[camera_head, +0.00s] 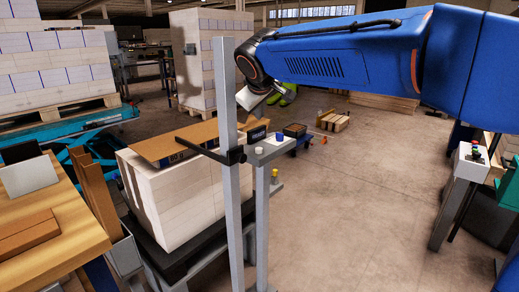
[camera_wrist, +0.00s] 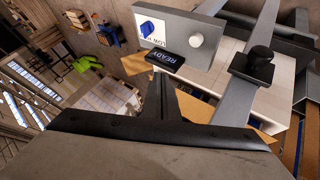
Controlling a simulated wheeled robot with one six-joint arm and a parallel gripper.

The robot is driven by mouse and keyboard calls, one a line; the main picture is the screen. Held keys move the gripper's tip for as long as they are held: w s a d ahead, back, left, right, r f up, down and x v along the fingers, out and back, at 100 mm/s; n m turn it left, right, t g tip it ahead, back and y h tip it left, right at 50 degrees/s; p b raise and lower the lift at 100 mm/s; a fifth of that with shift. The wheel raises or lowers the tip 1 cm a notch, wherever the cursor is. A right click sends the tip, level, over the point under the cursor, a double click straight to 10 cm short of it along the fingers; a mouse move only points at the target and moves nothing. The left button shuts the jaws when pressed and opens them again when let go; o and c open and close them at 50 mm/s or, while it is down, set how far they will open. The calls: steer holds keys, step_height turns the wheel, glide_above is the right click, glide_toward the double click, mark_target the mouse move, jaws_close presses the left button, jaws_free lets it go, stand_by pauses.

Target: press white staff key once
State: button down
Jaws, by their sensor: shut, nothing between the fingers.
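The white staff key (camera_head: 258,148) is a small round white button on a grey panel (camera_head: 274,151) on a post. In the head view, my wrist is above the panel; the fingertips are not clear there.
A dark READY display (camera_wrist: 165,58) sits beside the keys. A grey upright post (camera_head: 231,170) with a black clamp arm (camera_head: 213,155) stands in front. A pallet of white reams (camera_head: 180,195) topped with brown card (camera_head: 172,143) is left. Open floor lies right.

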glide_above(259, 154)
steer(key=shift+f, duration=4.15)
steer(key=shift+f, duration=0.95)
steer(key=shift+r, duration=0.95)
steer(key=shift+r, duration=0.15)
steer(key=shift+r, duration=2.35)
steer(key=shift+d, duration=0.1)
